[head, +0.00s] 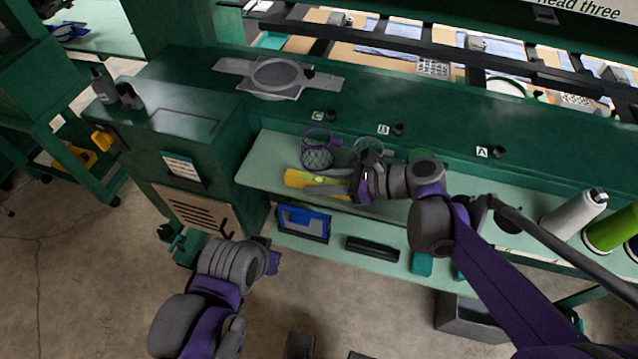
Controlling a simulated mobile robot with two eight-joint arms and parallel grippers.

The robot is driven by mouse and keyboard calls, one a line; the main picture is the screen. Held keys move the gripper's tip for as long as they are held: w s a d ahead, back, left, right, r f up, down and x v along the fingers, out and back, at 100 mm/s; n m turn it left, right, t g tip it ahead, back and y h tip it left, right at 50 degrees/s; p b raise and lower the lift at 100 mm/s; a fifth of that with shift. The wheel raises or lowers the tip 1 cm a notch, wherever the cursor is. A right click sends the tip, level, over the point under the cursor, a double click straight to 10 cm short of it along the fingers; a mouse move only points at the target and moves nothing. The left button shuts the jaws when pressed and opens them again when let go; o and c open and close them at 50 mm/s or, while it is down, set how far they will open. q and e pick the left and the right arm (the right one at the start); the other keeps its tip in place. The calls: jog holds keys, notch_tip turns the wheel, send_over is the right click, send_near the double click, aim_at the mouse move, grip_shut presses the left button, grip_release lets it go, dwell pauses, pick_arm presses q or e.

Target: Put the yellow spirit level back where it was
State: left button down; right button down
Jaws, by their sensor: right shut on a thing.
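The yellow spirit level (298,177) is over the pale green shelf (262,165), near its front edge. My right gripper (322,184) reaches in from the right and is shut on the level. The gripper hides part of the level, and I cannot tell whether the level touches the shelf. My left gripper (272,258) is low, in front of the cabinet and lower shelf, apart from the level. Its fingers are too small and turned away to tell whether they are open.
A purple mesh cup (317,150) stands close behind the level. A blue-framed item (303,222) and a black bar-shaped item (372,249) are on the lower shelf (340,257). A green cabinet (180,125) borders the left.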

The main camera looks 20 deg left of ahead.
jog(key=shift+f, duration=0.5)
jog(key=shift+f, duration=0.1)
jog(key=c, duration=0.6)
grip_release()
jog(key=shift+r, duration=0.2)
jog(key=v, duration=1.2)
jog(key=shift+d+f, duration=0.1)
jog(key=shift+f, duration=0.05)
